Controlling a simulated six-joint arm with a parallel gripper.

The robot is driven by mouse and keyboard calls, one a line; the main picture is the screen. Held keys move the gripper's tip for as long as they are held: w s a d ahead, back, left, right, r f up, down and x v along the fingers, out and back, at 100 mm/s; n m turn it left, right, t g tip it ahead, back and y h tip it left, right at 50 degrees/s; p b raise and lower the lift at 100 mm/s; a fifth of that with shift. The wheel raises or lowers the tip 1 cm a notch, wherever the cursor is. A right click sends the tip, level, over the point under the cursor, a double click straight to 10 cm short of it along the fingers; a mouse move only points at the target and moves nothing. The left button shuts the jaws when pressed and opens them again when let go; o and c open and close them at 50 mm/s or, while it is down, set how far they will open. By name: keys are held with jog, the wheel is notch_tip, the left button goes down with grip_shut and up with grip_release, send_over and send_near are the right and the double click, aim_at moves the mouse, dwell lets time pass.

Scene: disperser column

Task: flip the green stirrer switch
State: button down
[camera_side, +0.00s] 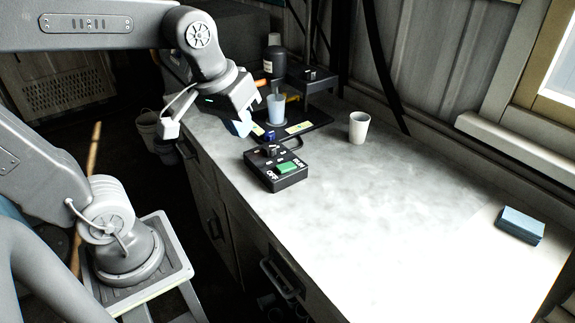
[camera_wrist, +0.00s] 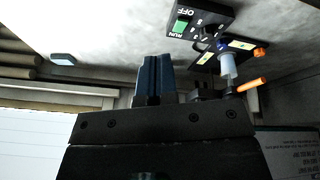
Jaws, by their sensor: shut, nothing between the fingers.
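The green stirrer switch (camera_side: 288,167) is on top of a black control box (camera_side: 291,183) on the worktop, near its left edge. The box carries OFF and RUN labels and a dark knob (camera_side: 269,150). In the wrist view the green switch (camera_wrist: 180,27) shows at the top, beside the RUN label. My gripper (camera_side: 238,125) is above the worktop's left edge, behind and left of the box and apart from it. In the wrist view its blue fingers (camera_wrist: 157,72) are together and empty.
Behind the box is a black stand (camera_side: 318,114) with a translucent cup (camera_side: 276,109) and a dark bottle (camera_side: 275,62). A white cup (camera_side: 358,128) stands to the right. A blue-grey block (camera_side: 521,225) lies at far right. The worktop (camera_side: 390,215) between is clear.

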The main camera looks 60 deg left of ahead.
jog(key=w+a+n+g, duration=0.3)
jog(key=w+n, duration=0.4)
jog(key=w, duration=0.1)
jog(key=n+g, duration=0.2)
jog(key=n, duration=0.5)
send_near(282, 168)
jog(key=f, duration=0.7)
jog(key=shift+s+a+f, duration=0.1)
jog(key=shift+s+f, duration=0.15)
jog(key=shift+s, duration=0.05)
